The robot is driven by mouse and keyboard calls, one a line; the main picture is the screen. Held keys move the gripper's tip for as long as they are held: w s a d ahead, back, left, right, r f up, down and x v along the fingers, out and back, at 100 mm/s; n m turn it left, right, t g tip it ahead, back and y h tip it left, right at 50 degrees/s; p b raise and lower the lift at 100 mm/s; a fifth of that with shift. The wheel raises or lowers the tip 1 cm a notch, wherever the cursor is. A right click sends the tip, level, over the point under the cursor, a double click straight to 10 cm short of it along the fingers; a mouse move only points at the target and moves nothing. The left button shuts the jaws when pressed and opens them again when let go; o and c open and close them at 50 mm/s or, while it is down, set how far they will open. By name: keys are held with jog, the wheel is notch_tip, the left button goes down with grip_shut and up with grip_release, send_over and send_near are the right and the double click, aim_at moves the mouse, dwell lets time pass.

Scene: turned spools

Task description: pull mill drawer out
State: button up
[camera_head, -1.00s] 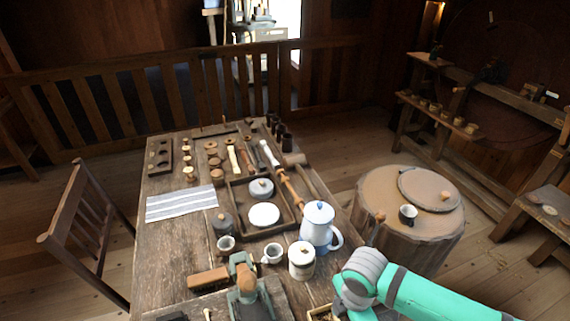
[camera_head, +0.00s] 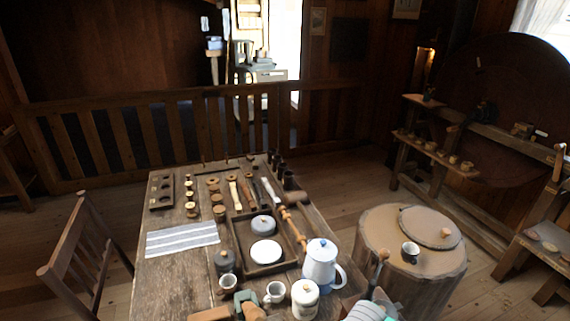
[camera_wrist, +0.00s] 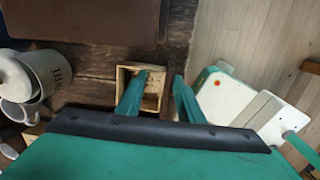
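A small open-topped wooden box (camera_wrist: 154,103), perhaps the mill drawer, shows in the wrist view near the table edge. I cannot make out a mill body or a drawer knob. My gripper (camera_wrist: 161,75) has its two teal fingers apart. The left finger overlaps the box and the right finger is beyond its right side, so the box's right wall lies between them in the picture. I cannot tell whether either finger touches it.
A white lettered canister (camera_head: 305,298) stands left of the box, also in the wrist view (camera_wrist: 46,72). A blue-white pot (camera_head: 320,265), a cup (camera_head: 274,292) and a tray (camera_head: 290,262) are close by. A round stump table (camera_head: 385,250) stands to the right.

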jog(key=s+f, duration=0.2)
jog(key=f, duration=0.1)
jog(key=shift+a+g, duration=0.4)
jog(key=c, duration=1.1)
jog(key=shift+w+d+r, duration=0.15)
jog(key=shift+r, duration=0.35)
jog(key=shift+w+d+r, duration=0.25)
jog(key=shift+d, duration=0.3)
jog(key=shift+w+d+r, duration=0.2)
jog(key=shift+d+r, duration=0.05)
jog(key=shift+d, duration=0.25)
jog(key=shift+c, duration=0.3)
jog(key=shift+s+a+r, duration=0.1)
jog(key=shift+a+r, duration=0.15)
jog(key=shift+r, duration=0.25)
jog(key=shift+s+a+r, duration=0.1)
jog(key=shift+a+r, duration=0.1)
jog(key=shift+r, duration=0.25)
grip_shut()
jog(key=shift+a+r, duration=0.2)
jog(key=shift+r, duration=0.7)
